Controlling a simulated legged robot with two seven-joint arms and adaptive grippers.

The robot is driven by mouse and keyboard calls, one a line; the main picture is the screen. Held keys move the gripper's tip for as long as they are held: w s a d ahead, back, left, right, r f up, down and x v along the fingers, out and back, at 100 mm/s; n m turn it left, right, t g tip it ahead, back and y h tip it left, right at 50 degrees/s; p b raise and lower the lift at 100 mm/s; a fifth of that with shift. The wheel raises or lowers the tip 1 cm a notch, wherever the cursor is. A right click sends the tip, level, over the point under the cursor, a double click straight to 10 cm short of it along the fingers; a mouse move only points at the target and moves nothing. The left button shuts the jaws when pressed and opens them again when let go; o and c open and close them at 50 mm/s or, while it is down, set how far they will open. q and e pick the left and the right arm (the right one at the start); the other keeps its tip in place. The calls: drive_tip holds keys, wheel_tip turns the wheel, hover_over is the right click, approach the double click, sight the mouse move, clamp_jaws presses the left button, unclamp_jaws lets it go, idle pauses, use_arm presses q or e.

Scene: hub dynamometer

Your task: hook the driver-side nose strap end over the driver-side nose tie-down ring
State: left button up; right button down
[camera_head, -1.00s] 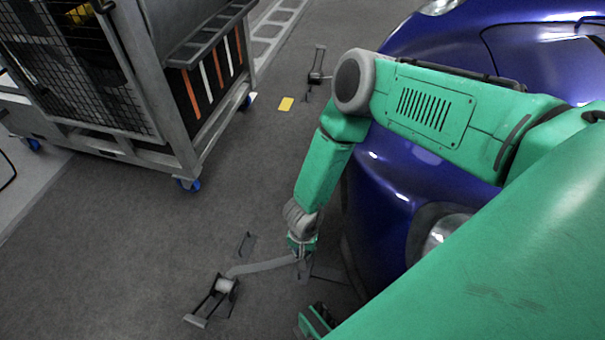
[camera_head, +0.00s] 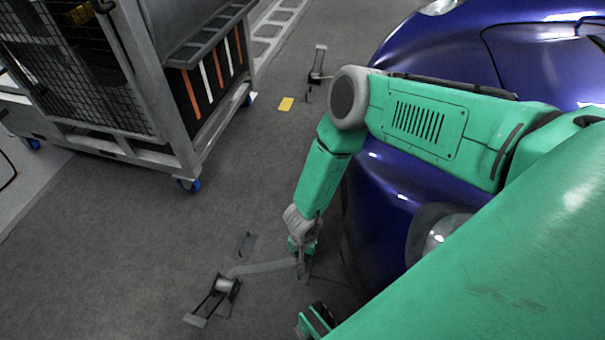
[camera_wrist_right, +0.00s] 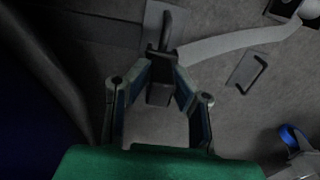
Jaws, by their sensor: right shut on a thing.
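My right gripper (camera_wrist_right: 159,92) is shut on the dark strap end (camera_wrist_right: 159,94), low over the floor beside the car's nose. It also shows small in the head view (camera_head: 302,262). The grey nose strap (camera_head: 262,267) runs from the gripper to a ratchet (camera_head: 225,287) on the floor; in the wrist view it goes off right. A dark upright piece stands just beyond the fingertips over a pale floor strip (camera_wrist_right: 153,20). I cannot tell whether this piece is the tie-down ring or part of the hook. My left gripper is not in view.
The blue car (camera_head: 390,190) stands close to the right arm. A flat dark outline (camera_head: 246,245) lies on the floor near the strap. A wheeled cage cart (camera_head: 100,150) is at upper left. A yellow card (camera_head: 285,104) and another floor fitting (camera_head: 318,70) lie farther back. Floor between is clear.

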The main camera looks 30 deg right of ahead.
drive_tip(key=shift+f, duration=0.45)
drive_tip(key=c, duration=1.3)
unclamp_jaws()
drive_tip(key=shift+c, duration=0.2)
wheel_tip(320, 180, up, 12)
drive_tip(key=shift+f, duration=0.1)
